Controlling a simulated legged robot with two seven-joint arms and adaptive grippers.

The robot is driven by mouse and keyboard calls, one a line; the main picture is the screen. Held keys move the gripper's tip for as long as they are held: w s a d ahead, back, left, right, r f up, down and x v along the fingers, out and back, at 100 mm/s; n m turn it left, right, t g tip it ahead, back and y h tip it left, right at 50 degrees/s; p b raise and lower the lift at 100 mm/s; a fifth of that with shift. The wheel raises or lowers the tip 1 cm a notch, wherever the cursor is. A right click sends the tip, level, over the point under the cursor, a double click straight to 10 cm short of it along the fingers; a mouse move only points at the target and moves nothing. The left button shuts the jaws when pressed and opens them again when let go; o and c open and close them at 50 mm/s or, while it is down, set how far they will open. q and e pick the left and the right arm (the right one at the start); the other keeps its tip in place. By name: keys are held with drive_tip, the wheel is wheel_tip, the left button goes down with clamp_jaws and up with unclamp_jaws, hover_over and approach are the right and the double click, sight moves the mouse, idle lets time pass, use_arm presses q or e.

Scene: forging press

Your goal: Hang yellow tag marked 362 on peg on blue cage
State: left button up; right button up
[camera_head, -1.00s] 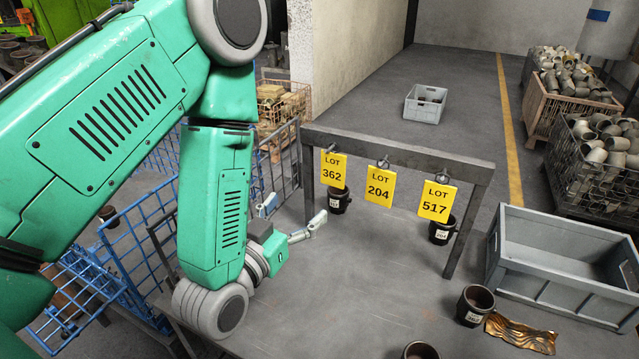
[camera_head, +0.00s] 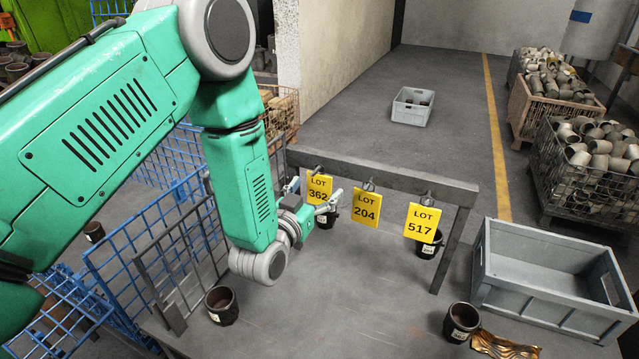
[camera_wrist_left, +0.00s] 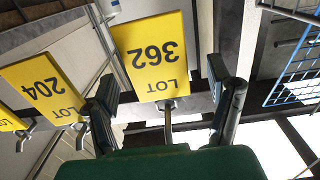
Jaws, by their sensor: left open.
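The yellow tag marked LOT 362 (camera_head: 319,187) hangs at the left end of a grey rail (camera_head: 400,181). My left gripper (camera_head: 311,196) is open at this tag. In the left wrist view, the tag (camera_wrist_left: 152,55) appears upside down between the spread fingers (camera_wrist_left: 163,88), its hanger below it; I cannot tell if they touch it. Tags 204 (camera_head: 366,207) and 517 (camera_head: 422,223) hang to the right. The blue cage (camera_head: 113,262) stands at the left, partly hidden by my arm; its peg is not distinguishable. My right gripper is not in view.
Dark cups stand on the grey table (camera_head: 340,290), one at the front left (camera_head: 222,304) and one at the right (camera_head: 461,321), beside a crumpled copper-coloured sheet (camera_head: 503,345). A large grey crate (camera_head: 540,302) is at the right. The table's middle is clear.

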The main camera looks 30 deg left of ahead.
sight(319, 183)
use_arm(q)
drive_tip(key=shift+w+a, duration=0.15)
drive_tip(key=shift+w, duration=0.6)
drive_tip(key=shift+d, duration=0.2)
drive_tip(key=shift+c, duration=1.2)
drive_tip(key=shift+d, duration=0.1)
drive_tip(key=c, duration=1)
drive_tip(key=shift+a+r, duration=0.1)
drive_tip(key=shift+a, duration=0.1)
drive_tip(key=shift+d+r+p, duration=0.1)
drive_tip(key=shift+r+p, duration=0.3)
drive_tip(key=shift+r, duration=0.05)
drive_tip(key=shift+s, duration=0.2)
drive_tip(key=shift+s+d, duration=0.1)
drive_tip(key=shift+s, duration=2.1)
